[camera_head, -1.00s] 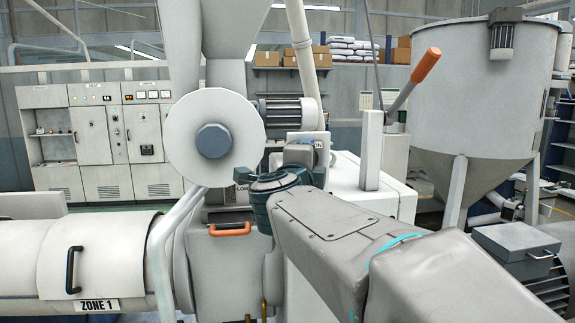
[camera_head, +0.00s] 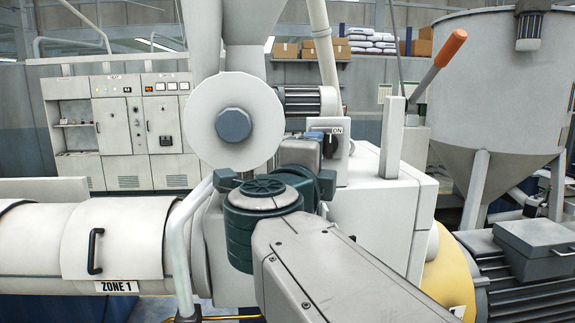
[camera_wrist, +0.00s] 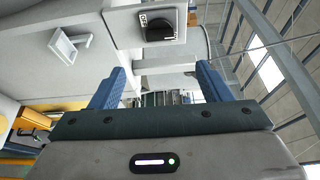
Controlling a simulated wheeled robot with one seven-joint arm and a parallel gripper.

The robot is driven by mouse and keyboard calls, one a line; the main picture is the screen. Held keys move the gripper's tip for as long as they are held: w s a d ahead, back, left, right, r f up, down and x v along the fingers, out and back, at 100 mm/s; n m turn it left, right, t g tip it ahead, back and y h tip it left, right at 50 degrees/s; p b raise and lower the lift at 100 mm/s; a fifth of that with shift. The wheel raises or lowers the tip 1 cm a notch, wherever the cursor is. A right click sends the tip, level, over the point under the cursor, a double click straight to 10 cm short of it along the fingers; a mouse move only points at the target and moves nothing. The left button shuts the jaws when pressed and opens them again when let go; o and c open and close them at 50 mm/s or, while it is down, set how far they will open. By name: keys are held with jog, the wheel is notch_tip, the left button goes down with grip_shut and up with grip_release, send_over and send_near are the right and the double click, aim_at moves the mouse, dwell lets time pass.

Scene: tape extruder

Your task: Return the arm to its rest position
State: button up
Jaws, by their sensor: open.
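My arm (camera_head: 335,275) reaches forward from the bottom of the head view, toward the extruder. My gripper is largely hidden there behind my teal wrist joint. In the wrist view my gripper (camera_wrist: 160,72) has its two blue fingers wide apart, with nothing between them. A black rotary switch (camera_head: 331,144) on a grey box, marked ON, stands just behind my wrist in the head view. The switch also shows in the wrist view (camera_wrist: 158,24), beyond the fingers. I cannot tell the exact gap, but no finger visibly holds it.
The extruder barrel (camera_head: 135,235), labelled ZONE 1, lies at left. A white disc (camera_head: 205,120) with a blue hub stands close behind my arm. An orange-handled lever (camera_head: 437,62) rises at right, before a large hopper (camera_head: 500,100). A motor (camera_head: 520,285) sits at lower right.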

jog(key=a+f+n+g+y+b, duration=0.2)
jog(key=a+f+n+g+y, duration=0.15)
jog(key=f+n+y, duration=1)
jog(key=s+d+f+n+g+h+b, duration=0.1)
jog(key=s+d+f+n+g+h, duration=0.2)
jog(key=s+f, duration=0.4)
jog(key=s+d+f+n+g+h, duration=0.3)
jog(key=s+d+f+n+g, duration=0.3)
jog(key=f, duration=0.9)
jog(key=shift+s+d+f+b, duration=0.2)
jog(key=shift+s+d+b, duration=0.15)
jog(key=shift+s, duration=0.5)
jog(key=shift+h, duration=0.25)
